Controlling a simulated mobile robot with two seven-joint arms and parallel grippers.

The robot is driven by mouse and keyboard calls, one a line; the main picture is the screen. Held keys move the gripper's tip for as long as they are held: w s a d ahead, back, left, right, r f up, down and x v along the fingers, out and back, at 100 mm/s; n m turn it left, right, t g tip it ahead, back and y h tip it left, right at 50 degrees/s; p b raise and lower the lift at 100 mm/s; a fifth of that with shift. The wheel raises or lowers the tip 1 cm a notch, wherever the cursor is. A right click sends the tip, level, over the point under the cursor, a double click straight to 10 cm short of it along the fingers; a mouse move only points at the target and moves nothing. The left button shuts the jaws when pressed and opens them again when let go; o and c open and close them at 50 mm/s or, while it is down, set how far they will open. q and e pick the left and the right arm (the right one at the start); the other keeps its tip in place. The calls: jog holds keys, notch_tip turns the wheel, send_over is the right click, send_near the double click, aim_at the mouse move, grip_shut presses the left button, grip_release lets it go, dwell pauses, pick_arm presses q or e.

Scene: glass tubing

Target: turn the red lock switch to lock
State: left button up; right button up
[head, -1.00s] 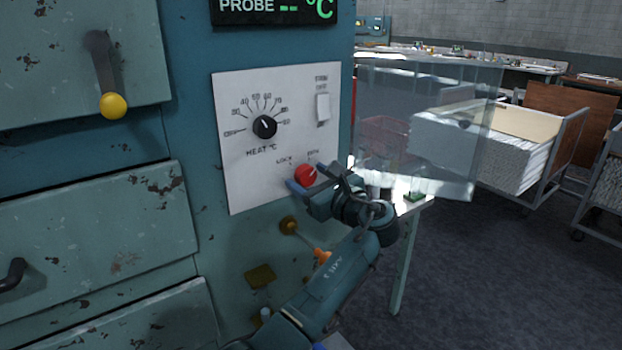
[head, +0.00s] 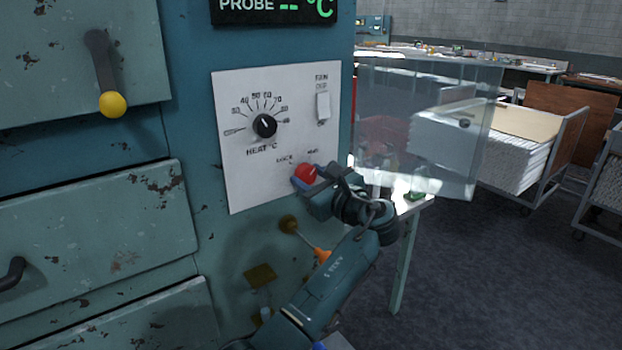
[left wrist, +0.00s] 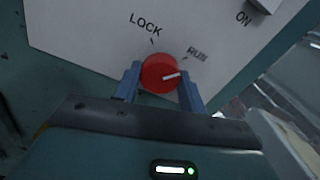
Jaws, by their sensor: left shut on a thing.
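The red lock switch (head: 305,173) is a round knob low on the white control panel (head: 240,185), below the words LOCK and RUN. In the left wrist view the knob (left wrist: 160,74) has a white pointer line aimed to the right, nearer the RUN mark than the LOCK mark. My left gripper (head: 302,181) is shut on the knob. Its blue fingers (left wrist: 160,84) stand on either side of the knob. My right gripper is not in view.
A black heat dial (head: 264,126) and a white rocker switch (head: 323,107) sit higher on the panel. A clear sheet (head: 425,125) stands to the right. A yellow-knobbed lever (head: 112,104) is at upper left.

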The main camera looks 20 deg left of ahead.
pick_arm(q)
jog(key=n+b, duration=0.1)
jog(key=n, duration=0.2)
jog(key=shift+f+n, duration=0.1)
jog(key=shift+n, duration=0.3)
jog(key=n+b, duration=0.2)
jog(key=n, duration=0.2)
jog(key=shift+n, duration=0.3)
jog(key=n+b, duration=0.2)
jog(key=n, duration=0.1)
jog(key=shift+f+n+b, duration=0.1)
jog(key=shift+n+b, duration=0.2)
jog(key=shift+b, duration=0.05)
jog(key=shift+n+b, duration=0.6)
jog(key=shift+n, duration=0.3)
jog(key=n+b, duration=0.1)
jog(key=n, duration=0.1)
jog(key=shift+n+b, duration=0.3)
jog(key=shift+b, duration=0.1)
jog(key=shift+n+b, duration=0.3)
jog(key=shift+n, duration=0.2)
jog(key=shift+r, duration=0.2)
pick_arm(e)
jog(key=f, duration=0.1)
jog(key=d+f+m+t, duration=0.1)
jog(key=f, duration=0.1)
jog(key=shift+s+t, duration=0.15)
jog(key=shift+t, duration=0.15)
